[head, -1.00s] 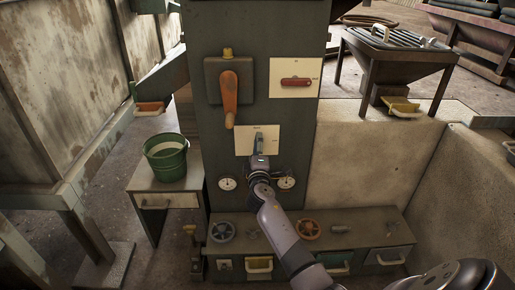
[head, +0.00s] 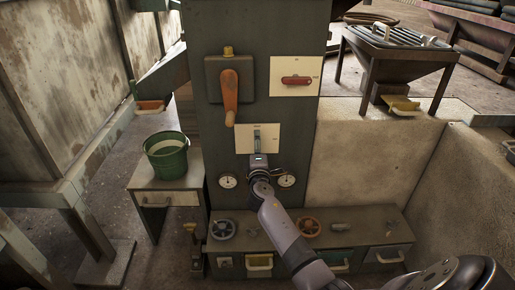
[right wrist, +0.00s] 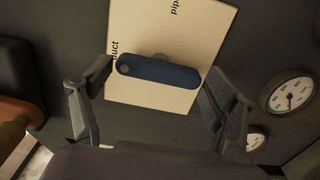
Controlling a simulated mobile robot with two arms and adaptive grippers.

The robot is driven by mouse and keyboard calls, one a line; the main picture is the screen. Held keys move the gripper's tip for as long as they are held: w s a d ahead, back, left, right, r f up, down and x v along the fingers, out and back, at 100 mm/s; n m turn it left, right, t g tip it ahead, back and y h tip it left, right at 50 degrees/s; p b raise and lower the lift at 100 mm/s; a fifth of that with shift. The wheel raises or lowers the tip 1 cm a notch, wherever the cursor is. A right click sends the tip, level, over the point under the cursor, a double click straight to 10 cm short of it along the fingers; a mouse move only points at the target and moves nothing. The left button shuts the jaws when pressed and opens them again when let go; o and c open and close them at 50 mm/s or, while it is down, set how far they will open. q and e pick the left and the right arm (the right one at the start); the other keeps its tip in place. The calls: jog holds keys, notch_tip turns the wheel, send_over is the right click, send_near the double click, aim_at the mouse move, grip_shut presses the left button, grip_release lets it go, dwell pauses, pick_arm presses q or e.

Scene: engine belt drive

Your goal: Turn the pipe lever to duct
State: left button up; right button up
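The lever (right wrist: 160,72) is a dark blue rounded bar with a small round dot at its left end, in the right wrist view. It is mounted on a white plate (right wrist: 150,100) lettered "pipe" at the top and "duct" at the left edge. The lever's left end lies near the "duct" lettering. My right gripper (right wrist: 158,73) is open, with one finger beyond each end of the lever; contact cannot be told. In the head view, my right gripper (head: 258,158) is at the lower part of the white plate (head: 243,142) on the dark column. My left gripper is out of view.
Above are an orange handle (head: 230,98) and a red lever (head: 297,81) on another white plate. Gauges (head: 227,181) flank my wrist. Valve wheels (head: 223,229) sit on a low drawer bench below. A green bucket (head: 166,157) stands on a side table.

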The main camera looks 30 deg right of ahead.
jog(key=shift+o, duration=1.3)
jog(key=v, duration=1.2)
jog(key=shift+f, duration=0.15)
